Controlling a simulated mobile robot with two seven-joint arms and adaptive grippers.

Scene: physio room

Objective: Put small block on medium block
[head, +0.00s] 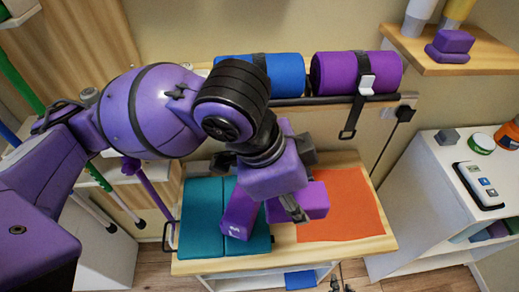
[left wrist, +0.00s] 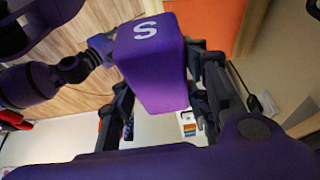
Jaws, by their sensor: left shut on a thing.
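The small block (left wrist: 155,75), purple with a white S, sits between the fingers of my left gripper (left wrist: 170,105) in the left wrist view. In the head view my left gripper (head: 268,205) is over the middle of the wooden table, shut on it. A purple block with a white mark (head: 238,215) shows there beside the gripper, over the teal mat. Another purple block shape (head: 316,200) shows right of the finger, by the orange mat; its label is hidden, so I cannot tell if it is the medium block. Small dark tips (head: 338,286) at the bottom edge may be my right gripper.
The table holds a teal mat (head: 200,208) at left and an orange mat (head: 345,205) at right. Blue (head: 286,75) and purple (head: 340,73) rolls are strapped at the back wall. A white cabinet (head: 425,190) stands at right, below a wooden shelf (head: 480,62).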

